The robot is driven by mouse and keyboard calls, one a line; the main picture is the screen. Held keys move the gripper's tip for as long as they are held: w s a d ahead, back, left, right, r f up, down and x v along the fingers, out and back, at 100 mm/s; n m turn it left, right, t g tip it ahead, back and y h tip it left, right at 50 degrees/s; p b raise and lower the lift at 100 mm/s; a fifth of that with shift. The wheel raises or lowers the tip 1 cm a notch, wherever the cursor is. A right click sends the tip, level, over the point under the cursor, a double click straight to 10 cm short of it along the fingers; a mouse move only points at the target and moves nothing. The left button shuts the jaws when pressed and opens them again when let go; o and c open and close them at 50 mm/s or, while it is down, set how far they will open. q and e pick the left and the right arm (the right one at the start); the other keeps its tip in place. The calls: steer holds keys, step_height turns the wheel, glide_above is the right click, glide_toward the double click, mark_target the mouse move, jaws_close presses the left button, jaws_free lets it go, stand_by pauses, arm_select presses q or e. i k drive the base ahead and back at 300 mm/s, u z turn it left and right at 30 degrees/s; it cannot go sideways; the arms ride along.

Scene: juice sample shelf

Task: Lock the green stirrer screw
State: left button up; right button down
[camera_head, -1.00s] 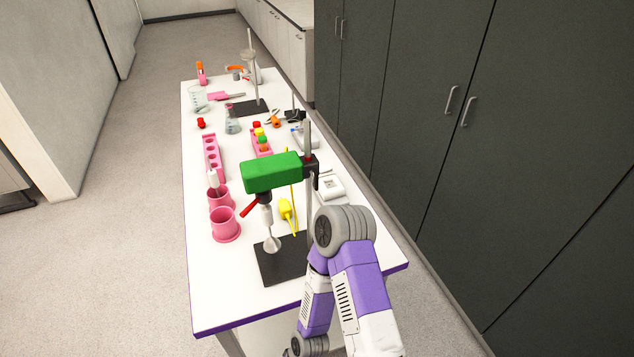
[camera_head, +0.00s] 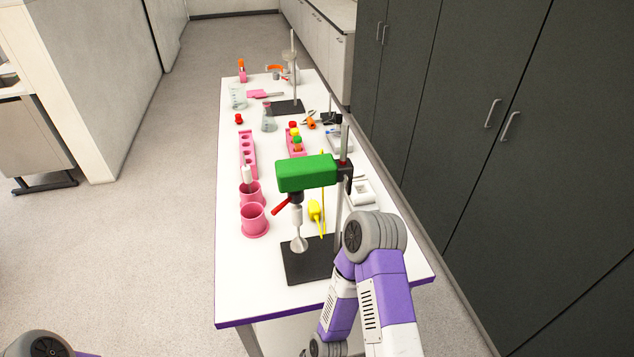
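The green stirrer (camera_head: 307,173) is clamped to an upright metal rod (camera_head: 344,145) over a black base plate (camera_head: 308,262) near the front of the white table. A red handle (camera_head: 281,206) sticks out below its green body. A white and grey shaft with a rounded metal end (camera_head: 299,243) hangs down over the plate. The locking screw cannot be clearly told apart; a dark clamp (camera_head: 346,177) joins the body to the rod. My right arm stands at the right front, and its gripper is out of view. Part of my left arm shows at the bottom left, without its gripper.
Pink cups (camera_head: 254,221) and a pink rack (camera_head: 248,153) stand left of the stirrer. A yellow tool (camera_head: 316,212) lies behind it, and a white device (camera_head: 362,193) is to its right. Glassware and another stand fill the far end. Dark cabinets (camera_head: 470,110) line the right side.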

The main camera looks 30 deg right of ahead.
mark_target(347, 180)
steer(key=k, duration=0.45)
steer(key=z, duration=0.3)
steer(key=i, duration=0.3)
steer(key=z, duration=0.75)
